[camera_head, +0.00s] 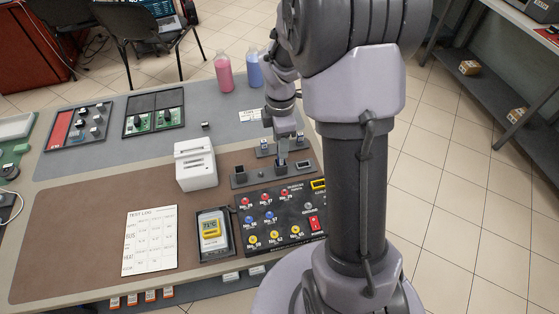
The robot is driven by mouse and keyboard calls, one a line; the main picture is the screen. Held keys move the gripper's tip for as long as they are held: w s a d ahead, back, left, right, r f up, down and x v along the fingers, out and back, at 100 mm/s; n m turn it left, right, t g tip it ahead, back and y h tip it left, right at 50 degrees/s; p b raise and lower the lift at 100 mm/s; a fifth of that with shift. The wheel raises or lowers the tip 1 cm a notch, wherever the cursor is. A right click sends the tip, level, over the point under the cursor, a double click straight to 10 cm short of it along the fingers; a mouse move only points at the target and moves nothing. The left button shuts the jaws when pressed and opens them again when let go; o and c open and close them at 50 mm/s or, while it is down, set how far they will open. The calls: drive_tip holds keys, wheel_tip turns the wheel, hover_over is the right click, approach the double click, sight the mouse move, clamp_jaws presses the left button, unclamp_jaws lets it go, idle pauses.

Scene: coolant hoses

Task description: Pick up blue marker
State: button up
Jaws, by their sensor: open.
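No blue marker shows clearly in the head view. Small pale pieces with bluish tops (264,144) stand on a dark strip by my gripper, too small to make out. Round blue pieces (249,220) sit on the black panel (322,204) among red and yellow ones; I cannot tell whether any is the marker. My arm hides the table's right part.
A white box (195,165) stands left of the holder. A test log sheet (150,240) and a yellow meter in a black tray (212,235) lie in front. Pink (224,73) and blue (253,70) bottles stand at the back. The brown mat (85,225) is clear at left.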

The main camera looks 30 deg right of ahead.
wheel_tip(320, 180, down, 5)
drive_tip(key=b, duration=0.3)
drive_tip(key=shift+f, duration=0.2)
drive_tip(key=shift+r, duration=0.2)
drive_tip(key=shift+c, duration=0.4)
clamp_jaws()
wheel_tip(320, 180, up, 10)
drive_tip(key=p, duration=0.5)
drive_tip(key=shift+s, duration=0.1)
